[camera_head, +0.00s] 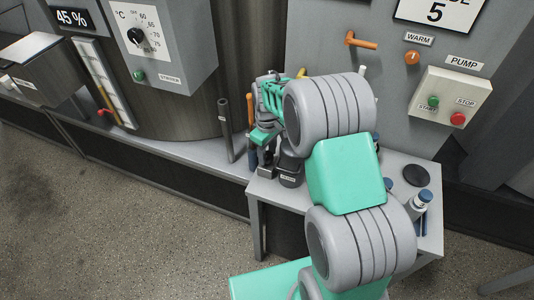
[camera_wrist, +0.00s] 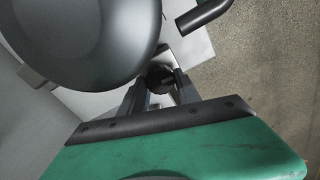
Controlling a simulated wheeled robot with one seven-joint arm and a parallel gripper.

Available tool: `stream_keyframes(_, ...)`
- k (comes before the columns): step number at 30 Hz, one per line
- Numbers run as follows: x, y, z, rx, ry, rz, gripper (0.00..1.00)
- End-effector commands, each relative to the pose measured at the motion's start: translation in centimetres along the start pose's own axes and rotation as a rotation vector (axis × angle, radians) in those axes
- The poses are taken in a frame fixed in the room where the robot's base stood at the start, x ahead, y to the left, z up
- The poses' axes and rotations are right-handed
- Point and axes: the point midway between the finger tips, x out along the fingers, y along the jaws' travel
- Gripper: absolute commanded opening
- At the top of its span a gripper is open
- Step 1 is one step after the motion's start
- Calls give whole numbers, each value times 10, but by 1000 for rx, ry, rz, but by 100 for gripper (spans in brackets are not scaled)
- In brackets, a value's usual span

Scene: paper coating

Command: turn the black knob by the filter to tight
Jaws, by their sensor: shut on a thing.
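The black knob (camera_wrist: 160,74) shows in the wrist view as a small dark round part between the two fingertips of my gripper (camera_wrist: 159,84). My gripper is shut on it. A large dark grey rounded body (camera_wrist: 85,40), which looks like the filter, fills the upper left of the wrist view, right beside the fingers. In the head view my gripper (camera_head: 266,168) points down at the small table's left end, next to a dark labelled cylinder (camera_head: 290,172). The knob is hidden there, and its turn position cannot be read.
The grey table (camera_head: 432,228) holds blue-capped bottles (camera_head: 420,202) and a black disc (camera_head: 416,175). A dark upright pipe (camera_head: 226,130) stands left of my gripper. A dark pipe end (camera_wrist: 205,14) shows in the wrist view. A start/stop box (camera_head: 450,98) is at right.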

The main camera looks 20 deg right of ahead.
Motion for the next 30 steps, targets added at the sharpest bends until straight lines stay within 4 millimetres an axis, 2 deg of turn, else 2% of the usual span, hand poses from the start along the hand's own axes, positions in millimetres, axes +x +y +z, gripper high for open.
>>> stream_keyframes(2, -1, 0, 0, -1, 1, 1, 0)
stream_keyframes(3, -1, 0, 0, -1, 1, 1, 42)
stream_keyframes(10, 0, 0, 0, -2, 1, 0, 61)
stream_keyframes(17, -1, 0, 0, -3, 1, 0, 61)
stream_keyframes(20, -7, 1, -1, -3, 3, 2, 61)
stream_keyframes(30, -69, 1, -1, -3, 2, 2, 61)
